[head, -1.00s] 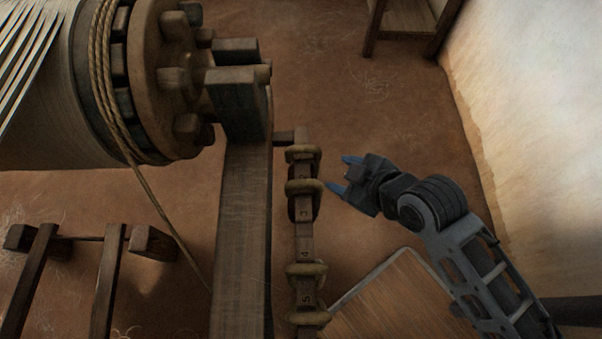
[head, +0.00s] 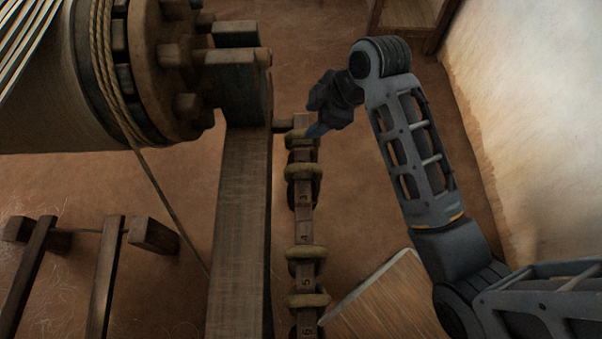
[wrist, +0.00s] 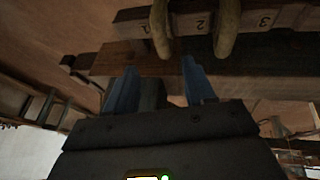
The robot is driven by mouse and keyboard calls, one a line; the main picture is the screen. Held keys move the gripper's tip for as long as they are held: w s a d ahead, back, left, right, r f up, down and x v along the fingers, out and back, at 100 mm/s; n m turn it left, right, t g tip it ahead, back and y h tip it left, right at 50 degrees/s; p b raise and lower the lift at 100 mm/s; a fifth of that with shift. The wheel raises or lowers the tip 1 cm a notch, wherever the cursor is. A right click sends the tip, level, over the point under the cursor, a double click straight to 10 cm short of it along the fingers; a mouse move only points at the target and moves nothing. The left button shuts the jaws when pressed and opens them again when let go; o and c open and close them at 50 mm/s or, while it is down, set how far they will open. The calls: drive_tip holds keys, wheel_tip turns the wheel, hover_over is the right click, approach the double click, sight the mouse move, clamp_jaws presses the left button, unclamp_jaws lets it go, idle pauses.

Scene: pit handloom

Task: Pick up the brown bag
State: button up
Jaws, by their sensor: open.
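I cannot make out the brown bag for certain. A dark brown form (head: 292,190) shows at the side of the numbered rail (head: 305,225) in the head view, partly hidden by the rail and its tan loops (head: 303,172). My gripper (head: 316,131) is at the far end of this rail, by the first loop. In the wrist view my gripper (wrist: 159,64) has its two blue fingers apart. The rail (wrist: 187,22), with the numbers 1 to 3 and two loops, lies beyond the fingertips. I see nothing held.
A long wooden beam (head: 240,235) runs left of the rail. The large loom roller (head: 150,75) with its rope stands at the upper left. A wooden board (head: 385,305) lies at the lower right. A pale wall (head: 530,110) bounds the right.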

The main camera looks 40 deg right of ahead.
sight(300, 131)
drive_tip(key=shift+w+r, duration=0.2)
drive_tip(key=x, duration=0.7)
drive_tip(key=shift+s+a+f+b, duration=0.25)
drive_tip(key=shift+f+b, duration=0.1)
drive_tip(key=shift+f, duration=0.1)
clamp_jaws()
idle(0.9)
drive_tip(key=shift+r, duration=0.15)
